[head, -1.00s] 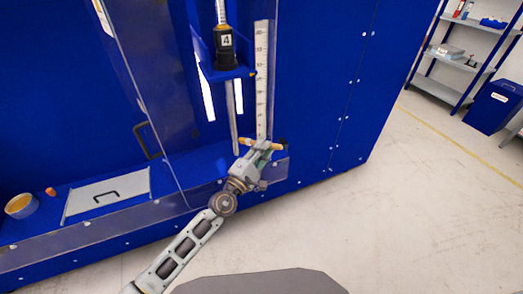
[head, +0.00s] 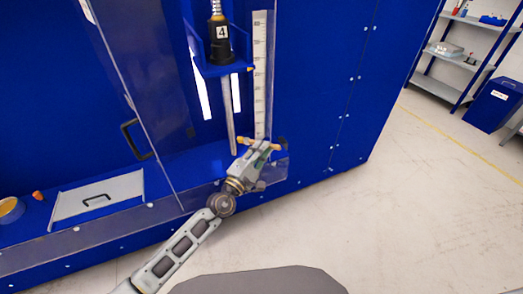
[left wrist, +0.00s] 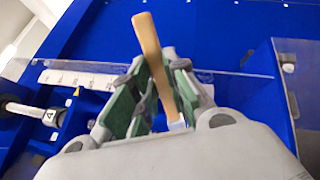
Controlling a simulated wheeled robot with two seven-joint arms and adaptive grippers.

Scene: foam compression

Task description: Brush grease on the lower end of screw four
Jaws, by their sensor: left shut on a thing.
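Screw four (head: 230,115) is a grey upright rod in the blue rig, below a black collar (head: 219,45) with a white "4" label. My left gripper (head: 262,147) is at the lower right of the rod's lower end and looks apart from it. It is shut on a brush (head: 245,140) with a wooden handle. In the left wrist view the brush handle (left wrist: 150,50) stands between green finger pads (left wrist: 158,98). The brush's bristles cannot be made out clearly. My right gripper is not in view.
A white ruler strip (head: 260,75) stands right of the screw. A clear panel (head: 135,95) is to its left. A flat lid with a handle (head: 97,199) and a yellow-rimmed pot (head: 10,210) lie at lower left. Open floor is at right.

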